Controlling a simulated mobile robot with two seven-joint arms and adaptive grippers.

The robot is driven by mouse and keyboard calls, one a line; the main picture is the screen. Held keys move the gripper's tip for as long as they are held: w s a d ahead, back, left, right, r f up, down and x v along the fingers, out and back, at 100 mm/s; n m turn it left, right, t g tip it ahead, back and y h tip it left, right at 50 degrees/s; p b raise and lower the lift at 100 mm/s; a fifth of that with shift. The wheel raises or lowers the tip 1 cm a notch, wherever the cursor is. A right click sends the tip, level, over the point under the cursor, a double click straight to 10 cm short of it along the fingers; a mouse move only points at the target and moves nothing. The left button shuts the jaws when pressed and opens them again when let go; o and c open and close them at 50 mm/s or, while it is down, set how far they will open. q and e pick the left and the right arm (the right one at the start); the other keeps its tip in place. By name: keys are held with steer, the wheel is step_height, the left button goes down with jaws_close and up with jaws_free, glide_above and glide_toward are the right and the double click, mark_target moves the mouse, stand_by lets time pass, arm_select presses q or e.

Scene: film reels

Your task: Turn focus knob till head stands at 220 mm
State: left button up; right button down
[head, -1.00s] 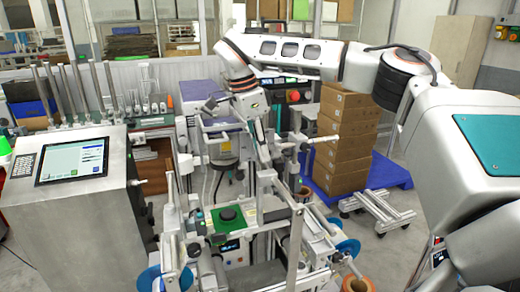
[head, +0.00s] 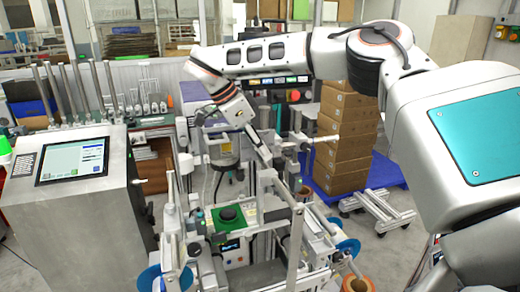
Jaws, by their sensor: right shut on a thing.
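My right arm comes in from the right, and its gripper (head: 265,157) points down and to the right at the machine's upright column. The fingers are shut on what appears to be the focus knob, which is too small and covered to make out. The height scale cannot be read, so the head's height in mm cannot be told. My left gripper is not in view.
A steel cabinet with a lit touchscreen (head: 73,161) stands at the left. Stacked cardboard boxes (head: 343,140) stand on a blue pallet (head: 385,172) behind at the right. Rails and blue reels (head: 348,249) surround the machine's front.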

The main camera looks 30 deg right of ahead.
steer(key=c, duration=2.2)
jaws_free()
steer(key=shift+s, duration=0.1)
steer(key=shift+o, duration=0.6)
steer(key=shift+s+d+r, duration=0.2)
steer(key=shift+s, duration=0.2)
steer(key=shift+w+a+f, duration=0.1)
steer(key=shift+w+f, duration=0.05)
steer(key=shift+w, duration=0.1)
steer(key=v, duration=1.2)
